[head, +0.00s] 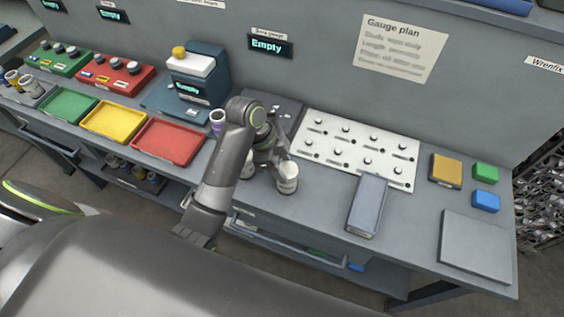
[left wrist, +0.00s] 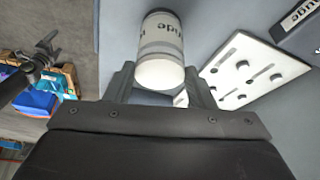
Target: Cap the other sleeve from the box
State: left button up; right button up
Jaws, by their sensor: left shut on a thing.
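My left gripper (head: 272,158) is over the bench, left of the pegged white board. In the left wrist view my left gripper (left wrist: 160,88) is shut on a pale cylinder, which looks like a sleeve (left wrist: 161,48); its label is partly readable and its near end is plain white. In the head view a white-topped cylinder (head: 288,178) is at the gripper. A purple-rimmed cylinder (head: 217,119) stands farther left. I cannot tell which box holds caps. What seems my right gripper shows dark and small in the left wrist view (left wrist: 46,50).
The white board (head: 345,165) with several pegs lies right of the gripper. A grey-blue block (head: 368,205) overlaps its front edge. Green, yellow and red trays (head: 170,142) are at left. Yellow, green and blue blocks and a grey plate (head: 477,247) are at right.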

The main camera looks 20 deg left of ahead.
jog(key=shift+d, duration=0.25)
pick_arm(q)
jog(key=o, duration=1)
jog(key=shift+r, duration=0.1)
pick_arm(e)
jog(key=shift+r, duration=0.15)
